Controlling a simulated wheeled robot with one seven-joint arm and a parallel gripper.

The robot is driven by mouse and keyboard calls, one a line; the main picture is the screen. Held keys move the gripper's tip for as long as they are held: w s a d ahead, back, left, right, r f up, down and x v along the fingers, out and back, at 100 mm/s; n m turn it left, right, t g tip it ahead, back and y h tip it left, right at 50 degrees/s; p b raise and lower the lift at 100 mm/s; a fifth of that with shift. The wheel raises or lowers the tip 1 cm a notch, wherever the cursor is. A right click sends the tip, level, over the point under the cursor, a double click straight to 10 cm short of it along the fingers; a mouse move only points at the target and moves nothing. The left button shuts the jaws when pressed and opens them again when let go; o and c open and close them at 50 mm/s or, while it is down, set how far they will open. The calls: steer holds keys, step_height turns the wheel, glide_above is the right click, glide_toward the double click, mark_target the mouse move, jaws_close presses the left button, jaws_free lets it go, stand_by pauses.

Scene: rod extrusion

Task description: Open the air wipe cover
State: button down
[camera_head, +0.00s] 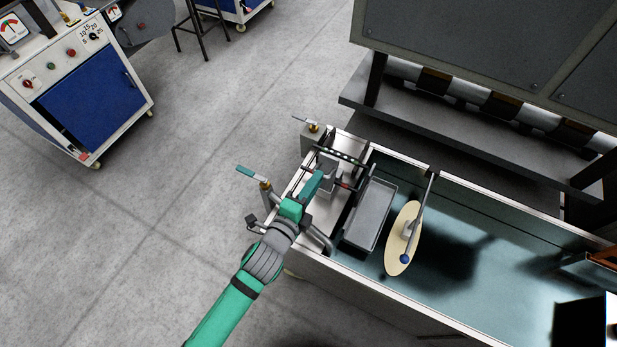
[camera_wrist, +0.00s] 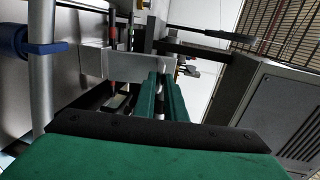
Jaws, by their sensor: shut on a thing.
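My gripper (camera_head: 314,184), with green fingers, reaches over the left end of the water tank, at the metal air wipe unit. In the wrist view its two fingers (camera_wrist: 161,84) are close together, shut on a thin part that they mostly hide. This looks like the handle of the air wipe cover. The air wipe cover (camera_head: 329,172) seems to be the small grey metal part just past the fingertips, and a pale grey metal block shows there in the wrist view (camera_wrist: 104,64). I cannot tell how far the cover is raised.
A grey tray (camera_head: 370,214) sits in the tank right of my gripper. A cream oval plate with a lever (camera_head: 401,243) lies further right. Valves with teal (camera_head: 245,172) and pale handles (camera_head: 304,121) stand at the tank's left end. Open floor (camera_head: 170,210) lies left.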

steer(key=shift+s+f, duration=0.25)
steer(key=shift+f, duration=0.25)
steer(key=c, duration=1.8)
jaws_free()
steer(key=shift+r, duration=0.1)
steer(key=shift+a+r, duration=0.1)
steer(key=v, duration=1)
steer(key=shift+s+a+r, duration=0.1)
steer(key=shift+s, duration=0.2)
